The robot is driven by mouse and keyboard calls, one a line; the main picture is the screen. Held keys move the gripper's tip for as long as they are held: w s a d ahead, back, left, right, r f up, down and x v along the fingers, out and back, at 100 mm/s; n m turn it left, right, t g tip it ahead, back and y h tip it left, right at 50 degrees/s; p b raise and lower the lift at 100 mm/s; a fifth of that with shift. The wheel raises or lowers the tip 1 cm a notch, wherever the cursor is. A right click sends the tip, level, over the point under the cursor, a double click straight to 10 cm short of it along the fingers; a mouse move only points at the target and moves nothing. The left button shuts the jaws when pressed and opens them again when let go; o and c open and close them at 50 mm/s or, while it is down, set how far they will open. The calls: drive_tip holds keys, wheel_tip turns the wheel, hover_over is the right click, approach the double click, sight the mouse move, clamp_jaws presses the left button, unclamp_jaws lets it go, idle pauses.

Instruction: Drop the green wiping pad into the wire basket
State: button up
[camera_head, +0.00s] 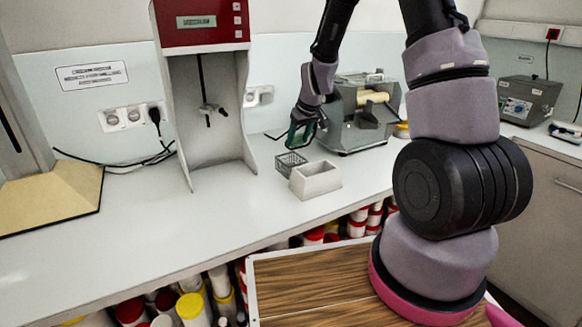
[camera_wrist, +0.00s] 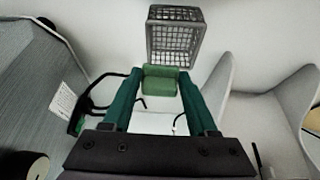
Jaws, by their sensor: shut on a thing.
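The green wiping pad (camera_wrist: 160,80) is between the fingertips of my gripper (camera_wrist: 160,88) in the wrist view, and the jaws are shut on it. The grey wire basket (camera_wrist: 175,38) shows just beyond the pad in the wrist view, with its open side visible and nothing seen inside. In the head view the wire basket (camera_head: 290,162) stands on the white counter. My gripper (camera_head: 297,143) is above it there, apart from the counter. The pad cannot be made out clearly in the head view.
A white open box (camera_head: 315,179) stands beside the basket. A grey machine (camera_head: 362,115) is behind and right of my gripper. A tall red-topped stand (camera_head: 203,90) is to the left. The white counter (camera_head: 130,222) is clear at the left front.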

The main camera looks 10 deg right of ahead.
drive_tip(key=o, duration=1.3)
drive_tip(key=v, duration=1)
drive_tip(key=shift+s+d+r, duration=0.1)
drive_tip(key=shift+s+r, duration=0.1)
drive_tip(key=shift+r, duration=0.15)
drive_tip(key=s+d+r+m+t, duration=0.1)
drive_tip(key=s+d+r+m, duration=0.15)
drive_tip(key=s+r, duration=0.9)
drive_tip(key=s+r+m, duration=0.1)
drive_tip(key=s+r, duration=0.2)
drive_tip(key=s, duration=0.1)
drive_tip(key=s+d+r+m+t, duration=0.1)
drive_tip(key=s+r+m, duration=0.1)
drive_tip(key=s, duration=0.2)
drive_tip(key=s+r+m, duration=0.2)
drive_tip(key=s+r, duration=0.1)
drive_tip(key=s, duration=0.2)
drive_tip(key=shift+d+r+t+y, duration=0.25)
drive_tip(key=shift+r+t+y, duration=0.05)
drive_tip(key=shift+r, duration=0.05)
